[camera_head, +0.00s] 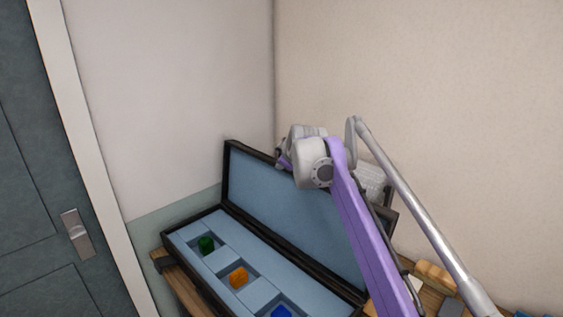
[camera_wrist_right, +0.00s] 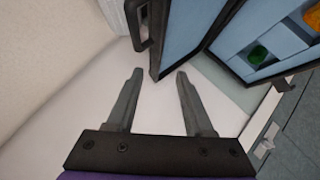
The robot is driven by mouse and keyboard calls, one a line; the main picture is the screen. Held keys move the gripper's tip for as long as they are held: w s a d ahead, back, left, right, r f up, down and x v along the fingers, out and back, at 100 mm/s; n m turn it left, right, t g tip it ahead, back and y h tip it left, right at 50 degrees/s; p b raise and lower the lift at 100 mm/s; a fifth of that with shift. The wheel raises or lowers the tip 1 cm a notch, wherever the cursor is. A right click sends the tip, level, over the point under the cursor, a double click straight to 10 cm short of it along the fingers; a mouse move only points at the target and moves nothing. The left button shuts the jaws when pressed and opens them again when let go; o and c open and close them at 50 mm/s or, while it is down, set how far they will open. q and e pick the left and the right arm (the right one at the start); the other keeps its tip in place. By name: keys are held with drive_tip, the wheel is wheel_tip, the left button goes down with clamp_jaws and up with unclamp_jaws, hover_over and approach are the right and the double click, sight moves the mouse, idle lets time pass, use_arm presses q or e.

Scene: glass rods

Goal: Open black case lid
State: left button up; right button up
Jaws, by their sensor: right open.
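The black case (camera_head: 191,273) lies on a wooden surface with its lid (camera_head: 262,190) swung up and open, showing a pale blue lining. Its base holds a green piece (camera_head: 206,244), an orange piece (camera_head: 238,277) and a blue piece (camera_head: 281,313) in square recesses. My right arm reaches over to the lid's upper edge; its gripper is mostly hidden behind the lid in the head view. In the right wrist view my right gripper (camera_wrist_right: 158,88) is open and empty, with the lid's edge (camera_wrist_right: 157,65) just beyond the fingertips. My left gripper is out of view.
A dark door (camera_head: 30,200) with a metal handle (camera_head: 76,233) stands at the left. Pale walls meet in a corner behind the case. A yellowish wooden object (camera_head: 436,275) lies on the table right of the case, behind my arm.

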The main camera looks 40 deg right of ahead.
drive_tip(key=shift+v, duration=1.5)
